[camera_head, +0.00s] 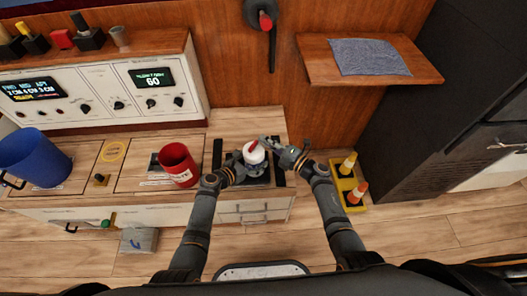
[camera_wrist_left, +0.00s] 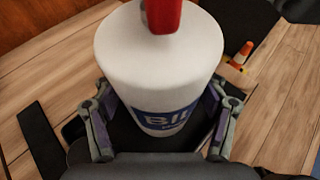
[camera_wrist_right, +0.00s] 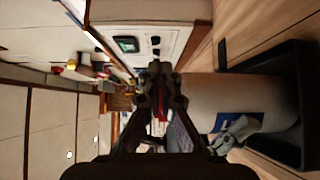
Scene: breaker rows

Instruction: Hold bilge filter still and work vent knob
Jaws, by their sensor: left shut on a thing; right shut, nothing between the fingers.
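The bilge filter (camera_head: 255,158) is a white upright cylinder with a blue label, partly readable in the left wrist view (camera_wrist_left: 160,60). It stands in a black tray on the counter. A red vent knob (camera_head: 253,146) sits on its top and also shows in the left wrist view (camera_wrist_left: 163,15). My left gripper (camera_head: 238,172) is shut around the filter's body, one finger on each side. My right gripper (camera_head: 271,144) is shut and empty, close to the right of the knob. In the right wrist view its fingers (camera_wrist_right: 160,88) partly hide a red part; contact cannot be told.
A red bucket (camera_head: 178,165) stands left of the filter, and a blue bucket (camera_head: 35,158) farther left. An instrument panel (camera_head: 98,90) is at the back left. A shelf with a grey cloth (camera_head: 368,57) is above right. Small cones (camera_head: 356,193) stand on the floor at right.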

